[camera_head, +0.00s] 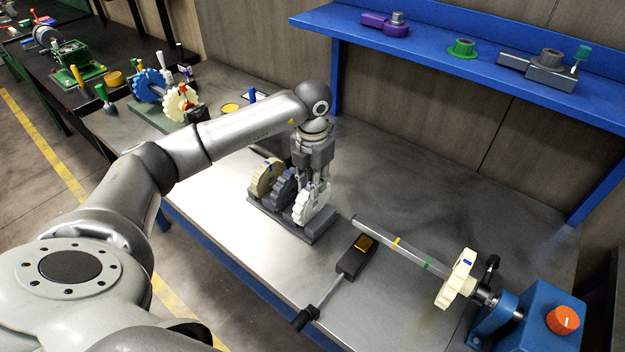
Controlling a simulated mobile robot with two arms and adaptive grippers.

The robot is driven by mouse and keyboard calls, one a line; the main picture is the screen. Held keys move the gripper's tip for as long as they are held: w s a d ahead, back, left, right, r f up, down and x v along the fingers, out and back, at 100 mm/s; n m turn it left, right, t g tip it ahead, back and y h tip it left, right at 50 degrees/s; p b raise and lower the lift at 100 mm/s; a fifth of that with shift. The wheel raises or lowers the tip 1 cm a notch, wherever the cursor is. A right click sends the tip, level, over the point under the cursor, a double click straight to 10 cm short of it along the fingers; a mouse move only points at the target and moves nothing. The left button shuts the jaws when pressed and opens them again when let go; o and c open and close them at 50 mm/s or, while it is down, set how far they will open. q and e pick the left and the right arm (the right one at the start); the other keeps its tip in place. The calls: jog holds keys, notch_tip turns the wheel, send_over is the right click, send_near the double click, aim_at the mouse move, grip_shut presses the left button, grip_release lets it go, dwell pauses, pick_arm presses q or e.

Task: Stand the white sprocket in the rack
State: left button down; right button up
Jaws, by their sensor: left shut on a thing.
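The white sprocket (311,206) is upright at the right part of the dark grey rack (321,234). My left gripper (318,181) points down from above and is shut on the white sprocket. The sprocket's lower edge meets the rack, but I cannot tell whether it is fully seated. A dark blue-grey sprocket (283,188) and a tan sprocket (266,178) stand in the rack to its left. The gripper hides part of the white sprocket's top. My right gripper is not in view.
A cream sprocket (456,279) is on a shaft (400,246) at a blue machine (540,310) with an orange knob. A dark handled tool (355,258) lies in front of the shaft. A blue shelf (440,50) runs along the wall.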

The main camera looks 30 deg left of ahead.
pick_arm(q)
jog(key=shift+f, duration=0.3)
dwell(0.4)
jog(key=c, duration=1.3)
grip_release()
jog(key=shift+o, duration=0.2)
notch_tip(320, 180, up, 12)
jog(key=shift+s, duration=0.1)
